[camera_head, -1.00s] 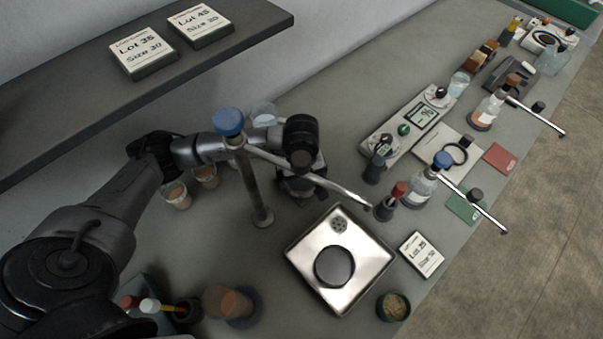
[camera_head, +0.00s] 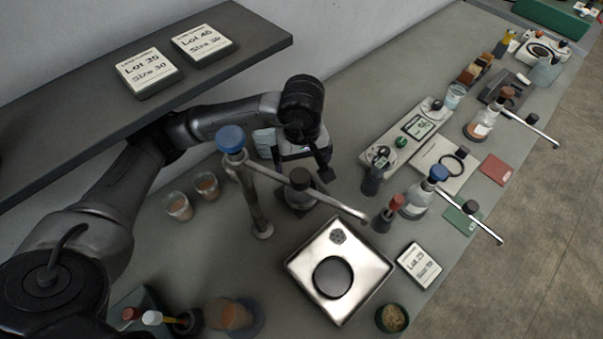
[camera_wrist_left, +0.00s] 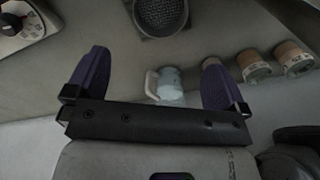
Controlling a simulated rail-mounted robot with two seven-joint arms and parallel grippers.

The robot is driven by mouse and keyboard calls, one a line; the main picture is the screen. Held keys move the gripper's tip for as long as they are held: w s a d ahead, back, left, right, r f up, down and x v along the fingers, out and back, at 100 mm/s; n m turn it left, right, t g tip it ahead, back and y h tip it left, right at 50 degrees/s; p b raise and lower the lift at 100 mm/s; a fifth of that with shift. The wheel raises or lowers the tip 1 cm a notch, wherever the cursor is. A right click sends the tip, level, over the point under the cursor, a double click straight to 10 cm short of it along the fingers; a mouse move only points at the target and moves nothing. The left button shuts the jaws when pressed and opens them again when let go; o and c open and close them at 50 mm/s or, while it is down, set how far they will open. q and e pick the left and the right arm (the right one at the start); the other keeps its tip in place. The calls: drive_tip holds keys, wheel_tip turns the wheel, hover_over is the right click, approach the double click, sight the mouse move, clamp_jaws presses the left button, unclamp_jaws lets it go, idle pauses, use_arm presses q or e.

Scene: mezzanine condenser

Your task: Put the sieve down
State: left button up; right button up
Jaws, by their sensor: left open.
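A dark round cup with a grey mesh floor, which looks like the sieve, shows at the top of the left wrist view (camera_wrist_left: 160,14). In the head view the dark sieve (camera_head: 296,198) appears to stand on the bench, partly hidden by a metal stand's arm. My left gripper (camera_head: 304,168) is just behind and above it, open and empty. In the left wrist view the two purple fingers (camera_wrist_left: 155,75) are wide apart, with the sieve beyond their tips and not between them. My right gripper is not in view.
The blue-knobbed metal stand (camera_head: 254,200) is close in front of my left gripper. A steel tray (camera_head: 310,262) with a black disc lies nearer the front. Two orange-filled jars (camera_head: 207,184) stand left, a meter box (camera_head: 400,142) right. The shelf (camera_head: 100,100) overhangs my left arm.

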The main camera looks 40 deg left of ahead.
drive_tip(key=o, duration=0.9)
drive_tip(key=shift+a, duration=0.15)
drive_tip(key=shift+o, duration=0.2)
